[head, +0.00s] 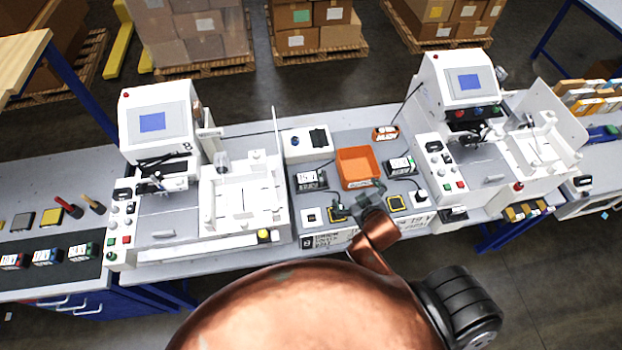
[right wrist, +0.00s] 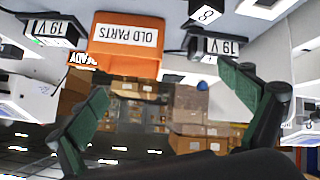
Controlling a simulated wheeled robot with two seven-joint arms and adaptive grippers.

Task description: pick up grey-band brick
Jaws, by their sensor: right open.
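My right gripper (head: 370,196) is above the front of the middle bench section, just in front of the orange bin. In the right wrist view it is open, its two green fingers wide apart with nothing between them (right wrist: 168,100). A dark brick-like block with a white label (head: 312,180) stands left of the bin, and another (head: 400,167) stands right of it. In the right wrist view, blocks by 19 V labels show at left (right wrist: 58,28) and right (right wrist: 214,46). A grey band cannot be made out on any block. My left gripper is out of view.
The orange bin (head: 357,166), marked OLD PARTS, stands between two white machines (head: 160,123) (head: 460,80). Yellow-framed pads (head: 396,202) lie near the front edge. Blocks with red, blue and green bands (head: 47,256) sit on a dark mat at far left.

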